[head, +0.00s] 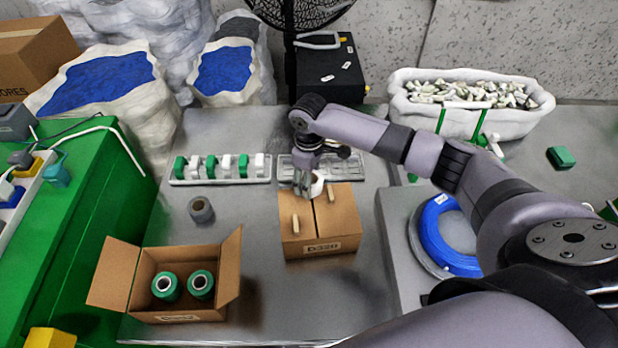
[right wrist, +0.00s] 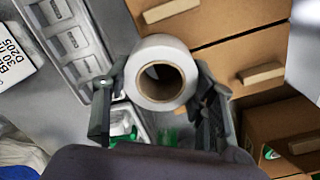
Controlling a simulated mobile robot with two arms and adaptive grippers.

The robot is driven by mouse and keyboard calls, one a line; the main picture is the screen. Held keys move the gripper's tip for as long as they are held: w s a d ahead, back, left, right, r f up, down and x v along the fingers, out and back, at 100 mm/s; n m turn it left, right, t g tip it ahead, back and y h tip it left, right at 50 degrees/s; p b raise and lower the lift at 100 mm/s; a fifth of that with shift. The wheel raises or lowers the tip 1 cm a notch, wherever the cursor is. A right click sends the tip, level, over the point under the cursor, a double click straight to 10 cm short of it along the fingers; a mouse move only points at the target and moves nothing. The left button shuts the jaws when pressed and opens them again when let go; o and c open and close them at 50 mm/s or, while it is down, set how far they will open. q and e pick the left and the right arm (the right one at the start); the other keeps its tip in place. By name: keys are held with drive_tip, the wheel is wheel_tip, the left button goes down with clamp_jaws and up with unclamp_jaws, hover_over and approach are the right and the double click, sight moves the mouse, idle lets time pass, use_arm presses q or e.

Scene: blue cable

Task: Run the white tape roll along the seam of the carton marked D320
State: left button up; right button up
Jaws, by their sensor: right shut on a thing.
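The closed carton marked D320 (head: 322,244) stands in the middle of the grey table, its seam running front to back between two small tan blocks on top. My right gripper (head: 305,185) is at the far edge of this carton, shut on the white tape roll (head: 317,186). In the right wrist view the white tape roll (right wrist: 161,75) sits between the two fingers, its round hole facing the camera. The carton top (right wrist: 225,50) shows behind and beside the roll; whether they touch I cannot tell. My left gripper is not in view.
An open carton (head: 180,284) with two green spools stands at the front left. A grey tape roll (head: 201,210) lies behind it. A tray (head: 220,169) of green and white parts is at the back left. A blue cable coil (head: 446,238) lies at right.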

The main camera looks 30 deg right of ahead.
drive_tip(key=shift+f, duration=0.4)
idle(0.3)
